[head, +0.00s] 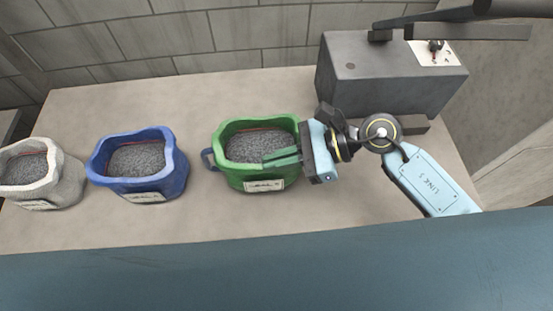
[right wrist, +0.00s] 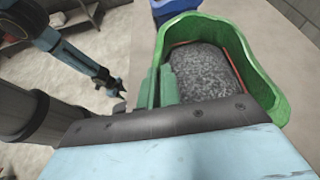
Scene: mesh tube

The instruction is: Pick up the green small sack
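The green small sack (head: 240,175) stands upright on the table, open at the top and filled with grey gravel, with a pale label on its front. It also shows in the right wrist view (right wrist: 275,85). My right gripper (head: 283,157) reaches in from the right at the sack's near right rim. In the right wrist view its two green fingers (right wrist: 157,88) are close together on either side of the sack's wall, and they look shut on it. My left gripper (right wrist: 114,87) shows small and dark, away from the sack; its fingers are too small to read.
A blue sack (head: 175,180) and a whitish sack (head: 68,185) stand in a row to the left on the beige table (head: 235,88). A grey metal box (head: 390,85) stands behind my right arm. A block wall (head: 170,45) is at the back.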

